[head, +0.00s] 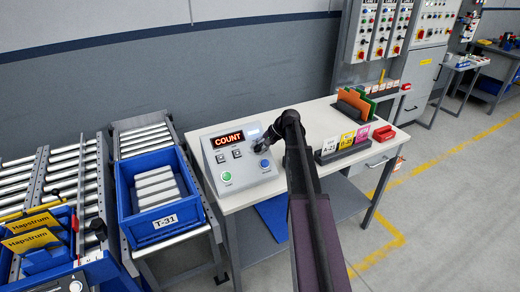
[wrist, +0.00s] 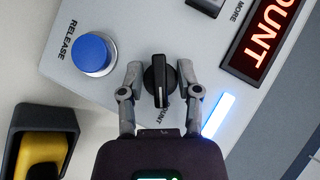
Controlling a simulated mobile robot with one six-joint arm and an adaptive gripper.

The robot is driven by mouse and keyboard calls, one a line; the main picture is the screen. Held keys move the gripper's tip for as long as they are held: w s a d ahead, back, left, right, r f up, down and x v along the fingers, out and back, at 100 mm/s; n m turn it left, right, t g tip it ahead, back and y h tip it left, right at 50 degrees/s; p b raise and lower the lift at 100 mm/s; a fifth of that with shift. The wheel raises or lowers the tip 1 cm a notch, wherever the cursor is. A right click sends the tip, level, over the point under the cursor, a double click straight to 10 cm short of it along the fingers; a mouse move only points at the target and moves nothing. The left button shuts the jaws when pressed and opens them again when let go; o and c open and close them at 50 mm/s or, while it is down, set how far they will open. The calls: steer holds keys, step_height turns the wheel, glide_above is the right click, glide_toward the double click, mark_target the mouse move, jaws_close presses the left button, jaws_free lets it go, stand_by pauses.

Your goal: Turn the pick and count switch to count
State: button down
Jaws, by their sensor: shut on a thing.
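The pick and count switch is a black rotary knob (wrist: 158,88) on a light grey sloped console (head: 217,164). My gripper (wrist: 160,70) is closed around the knob, one finger on each side. In the wrist view the knob's ridge runs nearly upright, and a partly hidden label ending in "OUNT" lies just below it. The display (head: 229,138) is lit with orange-red letters reading "COUNT"; part of it also shows in the wrist view (wrist: 262,38). In the head view my arm and gripper cover most of the knob.
A blue RELEASE button (wrist: 93,54) sits beside the knob. A green button (head: 226,177) is at the console's lower left. A card holder (head: 345,151) and a yellow-topped black object (wrist: 40,150) are nearby. A blue bin (head: 126,215) stands left of the table.

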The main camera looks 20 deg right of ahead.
steer(key=c, duration=0.7)
jaws_free()
steer(key=s+a+f+n+g+h, duration=0.1)
steer(key=s+a+n+h, duration=0.1)
steer(key=s+a, duration=0.5)
steer(key=s+a+f+n+g+h, duration=0.1)
steer(key=s+a+n, duration=0.3)
steer(key=s+a, duration=0.4)
steer(key=s+a+f+n+g+h, duration=0.1)
steer(key=s+a+f+n+h, duration=0.1)
steer(key=s+a, duration=0.5)
steer(key=shift+s+a+f+n+g+h, duration=0.2)
steer(key=shift+s+h, duration=0.3)
steer(key=shift+s, duration=0.5)
steer(key=shift+s+a+r+n+g+h, duration=0.1)
steer(key=shift+s+n+g+h, duration=0.15)
steer(key=shift+s+h, duration=0.5)
